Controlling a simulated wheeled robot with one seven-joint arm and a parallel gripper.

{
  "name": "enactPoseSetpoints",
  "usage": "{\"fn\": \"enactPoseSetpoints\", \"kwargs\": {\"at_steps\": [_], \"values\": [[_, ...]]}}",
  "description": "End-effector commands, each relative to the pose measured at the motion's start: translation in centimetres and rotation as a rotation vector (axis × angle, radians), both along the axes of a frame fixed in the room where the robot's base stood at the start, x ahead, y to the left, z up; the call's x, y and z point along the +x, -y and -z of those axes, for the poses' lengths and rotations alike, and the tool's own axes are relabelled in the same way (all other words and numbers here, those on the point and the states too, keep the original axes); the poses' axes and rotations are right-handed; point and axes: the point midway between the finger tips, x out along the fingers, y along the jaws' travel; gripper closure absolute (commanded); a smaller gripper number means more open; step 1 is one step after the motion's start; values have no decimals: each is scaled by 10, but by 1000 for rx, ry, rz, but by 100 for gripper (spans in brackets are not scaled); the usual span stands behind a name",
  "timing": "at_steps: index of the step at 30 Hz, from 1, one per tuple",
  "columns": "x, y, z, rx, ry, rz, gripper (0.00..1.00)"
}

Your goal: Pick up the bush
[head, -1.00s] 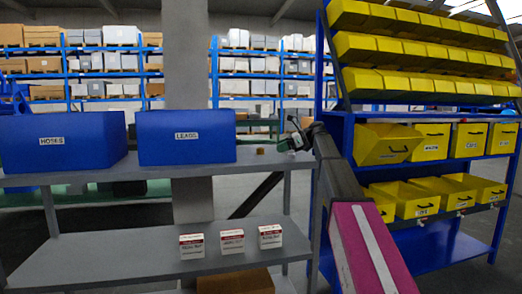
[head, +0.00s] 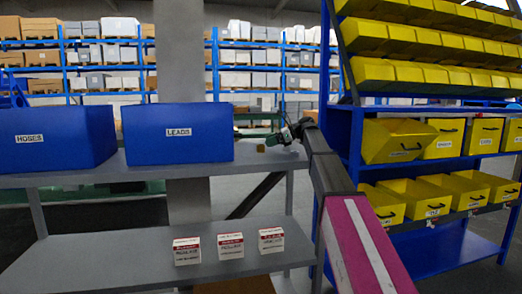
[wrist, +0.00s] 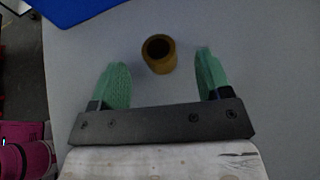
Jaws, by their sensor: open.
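The bush (wrist: 159,54) is a small brass-coloured hollow cylinder standing upright on the grey shelf top. In the head view the bush (head: 261,148) is a tiny spot right of the blue LEADS bin. My gripper (wrist: 160,75) is open, with its two green fingers apart. The bush lies ahead of the fingertips, near the middle of the gap, and I see no contact. In the head view my gripper (head: 284,137) is just right of the bush, low over the shelf's right end. Its fingers are small there.
The blue LEADS bin (head: 178,146) and the HOSES bin (head: 58,151) stand left on the grey upper shelf (head: 245,162). Three white-and-red boxes stand on the lower shelf (head: 130,250). A blue rack with yellow bins (head: 390,139) is right of my arm.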

Motion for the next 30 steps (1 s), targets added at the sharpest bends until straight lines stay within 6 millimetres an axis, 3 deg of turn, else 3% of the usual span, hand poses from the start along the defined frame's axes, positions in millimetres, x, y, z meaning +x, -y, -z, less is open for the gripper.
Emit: {"fn": "enactPoseSetpoints", "kwargs": {"at_steps": [12,20,25,30], "values": [[-1,-41,23,-1,0,-1,29],[0,-45,24,-1,0,1,29],[-1,-45,24,-1,0,1,83],[-1,-45,23,0,0,0,83]]}}
